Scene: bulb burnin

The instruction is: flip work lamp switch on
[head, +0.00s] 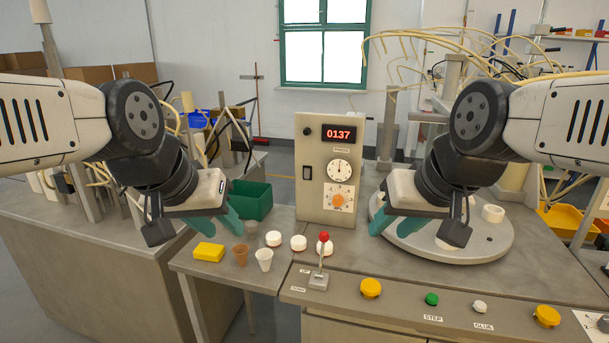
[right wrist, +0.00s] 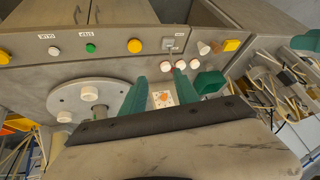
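A grey control panel (head: 340,215) stands upright at the back of the bench. It carries a dark rocker switch (head: 307,173) at its left edge, with a small label beside it. I cannot read that label or tell the rocker's position. My left gripper (head: 231,208) hangs left of the panel, its teal fingers apart and empty. My right gripper (head: 379,208) is right of the panel, also open and empty; in the right wrist view its fingers (right wrist: 160,88) frame the panel's orange knob (right wrist: 161,98). Neither gripper touches the panel.
A red-knobbed lever (head: 323,260) stands in front of the panel, near white-topped pots (head: 298,243), cups (head: 264,259) and a yellow block (head: 209,252). A round turntable (head: 480,240) is at right. Yellow and green buttons (head: 432,299) line the front edge.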

